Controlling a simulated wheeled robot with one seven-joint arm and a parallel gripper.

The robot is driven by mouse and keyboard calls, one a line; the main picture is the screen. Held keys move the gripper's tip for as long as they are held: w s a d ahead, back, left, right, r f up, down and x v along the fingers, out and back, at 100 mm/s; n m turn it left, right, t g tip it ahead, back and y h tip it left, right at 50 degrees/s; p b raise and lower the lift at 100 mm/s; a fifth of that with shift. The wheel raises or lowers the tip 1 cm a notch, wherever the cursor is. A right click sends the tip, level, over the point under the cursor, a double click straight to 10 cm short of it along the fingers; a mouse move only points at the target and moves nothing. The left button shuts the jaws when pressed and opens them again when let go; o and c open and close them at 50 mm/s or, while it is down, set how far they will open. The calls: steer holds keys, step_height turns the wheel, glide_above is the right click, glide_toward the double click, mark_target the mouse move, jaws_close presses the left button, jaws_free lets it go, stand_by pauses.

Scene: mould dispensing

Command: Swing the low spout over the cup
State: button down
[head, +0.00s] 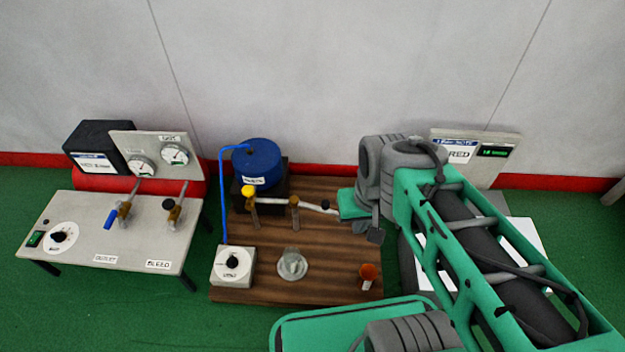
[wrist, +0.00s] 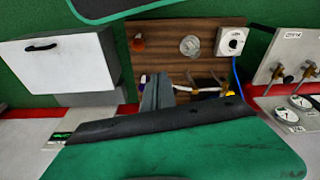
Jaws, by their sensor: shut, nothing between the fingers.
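A small orange cup (head: 367,271) stands at the board's front right. My gripper (head: 375,236) is shut and empty, right of the spout's end. In the wrist view its fingers (wrist: 156,92) are beside the spout; contact is unclear.
A blue tank (head: 257,163) with a yellow knob (head: 248,191) in front stands at the back left of the board (head: 330,289). A dial box (head: 233,265) is at its front left. A valve bench (head: 60,220) stands further left.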

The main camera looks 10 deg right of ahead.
steer(key=shift+w+a, duration=0.1)
steer(key=shift+w, duration=0.05)
steer(key=w+r+m+g+p, duration=0.25)
steer(key=w+p, duration=0.25)
steer(key=w, duration=1.5)
steer(key=w+d+f+m+g+p, duration=0.1)
steer(key=w+f+m+p, duration=0.1)
steer(key=w+f, duration=0.4)
steer(key=w+d+f+m+y+p, duration=0.1)
steer(key=w+d+f+m+p, duration=0.1)
steer(key=w+f, duration=0.4)
step_height(320, 180, down, 6)
steer(key=shift+w+d+r+g, duration=0.1)
steer(key=shift+w+d+g, duration=0.15)
steer(key=shift+d+g, duration=0.1)
